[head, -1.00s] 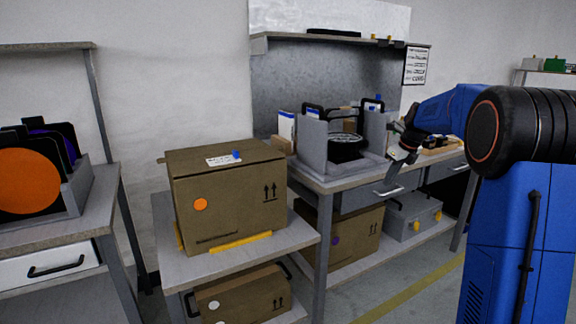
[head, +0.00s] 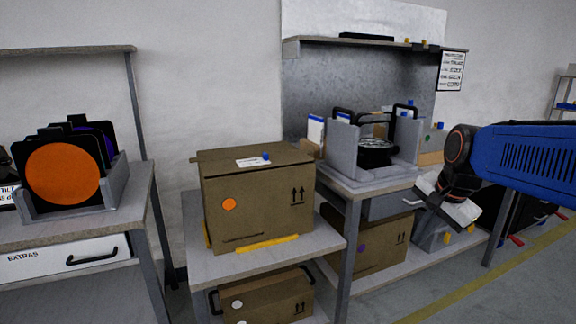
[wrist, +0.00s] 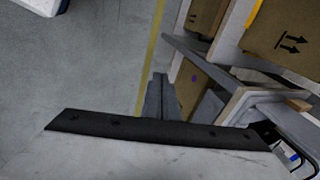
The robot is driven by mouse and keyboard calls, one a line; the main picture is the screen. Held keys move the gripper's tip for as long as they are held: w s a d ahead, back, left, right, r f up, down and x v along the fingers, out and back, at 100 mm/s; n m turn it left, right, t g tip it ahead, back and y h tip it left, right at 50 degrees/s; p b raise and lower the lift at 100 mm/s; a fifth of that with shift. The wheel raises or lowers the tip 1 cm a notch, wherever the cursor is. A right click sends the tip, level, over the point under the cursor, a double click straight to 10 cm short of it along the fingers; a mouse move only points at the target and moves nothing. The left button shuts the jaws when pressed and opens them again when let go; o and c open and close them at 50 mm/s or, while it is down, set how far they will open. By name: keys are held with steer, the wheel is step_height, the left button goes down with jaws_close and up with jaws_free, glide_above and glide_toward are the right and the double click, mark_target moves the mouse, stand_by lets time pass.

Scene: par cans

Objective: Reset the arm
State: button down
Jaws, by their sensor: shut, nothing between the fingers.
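My arm, blue with black joints, reaches in from the right in the head view. My gripper (head: 447,204) hangs at its end, in front of the right workbench and to the right of the brown box. In the wrist view the dark fingers (wrist: 160,96) are together with nothing between them. They are over the floor, beside the bench frames. No object is held.
A brown box (head: 258,200) stands on the middle table. A grey holder (head: 343,150) with a round black fixture (head: 377,152) stands on the right workbench (head: 352,187). An orange disc (head: 62,174) sits in a rack at left. Floor with a yellow line (head: 440,306) is clear.

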steer(key=s+a+f+n, duration=0.1)
steer(key=s+f+n, duration=0.3)
steer(key=s, duration=0.5)
steer(key=s+a+f+n, duration=0.2)
steer(key=s+f+n, duration=0.3)
steer(key=s+n, duration=0.3)
steer(key=shift+s+f+t+h, duration=0.25)
steer(key=shift+s+t+h, duration=0.05)
steer(key=shift+s, duration=0.8)
